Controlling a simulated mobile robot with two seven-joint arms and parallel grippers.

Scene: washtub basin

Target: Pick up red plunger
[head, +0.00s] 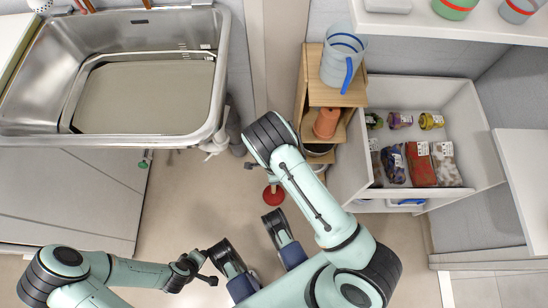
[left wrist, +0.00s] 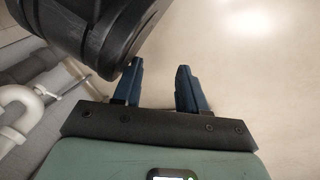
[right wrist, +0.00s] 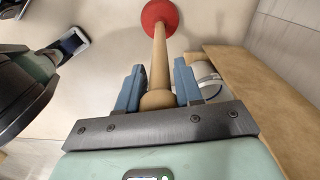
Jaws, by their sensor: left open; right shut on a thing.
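The red plunger has a red rubber cup (head: 273,195) that shows over the floor below my right wrist in the head view. In the right wrist view its tan wooden handle (right wrist: 159,60) runs between the blue fingers of my right gripper (right wrist: 158,78), which are shut on it, with the red cup at the top. My right forearm hides the handle and the right gripper's fingers in the head view. My left gripper (left wrist: 156,78) is open and empty in the left wrist view, over bare floor and apart from the plunger.
A steel sink basin (head: 216,100) is at the upper left, with white drain pipes (head: 217,143) below. A wooden shelf (head: 330,97) holding a clear pitcher (head: 337,66) stands close to my right arm. An open white drawer (head: 475,140) holds several food packages. Floor is clear in the middle.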

